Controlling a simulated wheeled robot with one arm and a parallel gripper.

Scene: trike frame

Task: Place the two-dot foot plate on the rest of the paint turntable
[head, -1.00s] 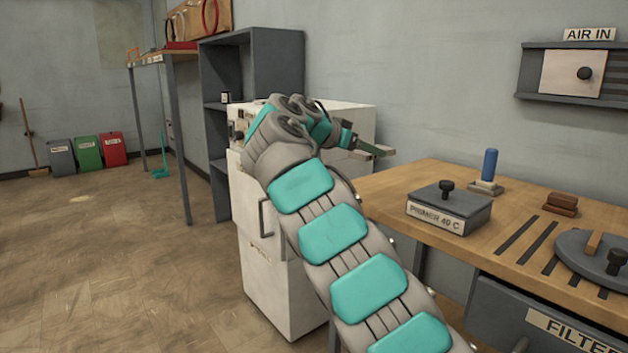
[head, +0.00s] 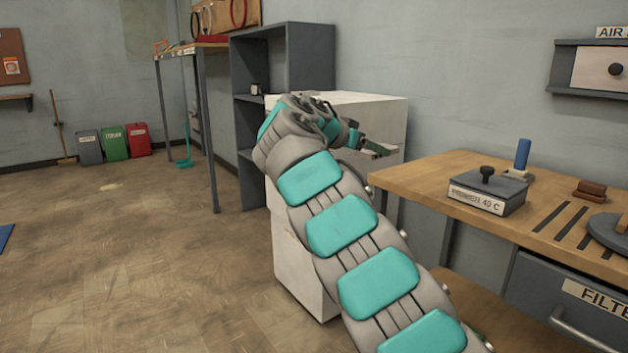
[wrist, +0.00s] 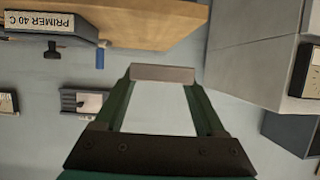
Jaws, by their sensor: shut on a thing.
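My gripper (head: 368,146) is held out in the air in front of the white cabinet, left of the workbench. In the wrist view its two green fingers are shut on a thin grey-brown plate (wrist: 163,73) that spans their tips. No dots show on the plate from here, so I cannot tell its marking. A dark grey round disc (head: 608,232), seemingly the paint turntable, lies on the bench at the right edge of the head view, partly cut off. A brown block (head: 622,223) shows on it. My gripper is well apart from it.
The wooden workbench (head: 450,180) carries a grey PRIMER box (head: 488,192), a blue-handled tool (head: 522,155), dark brown blocks (head: 590,190) and dark strips. The white cabinet (head: 390,115) stands behind my arm, beside a grey shelf (head: 308,60). The floor at left is open.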

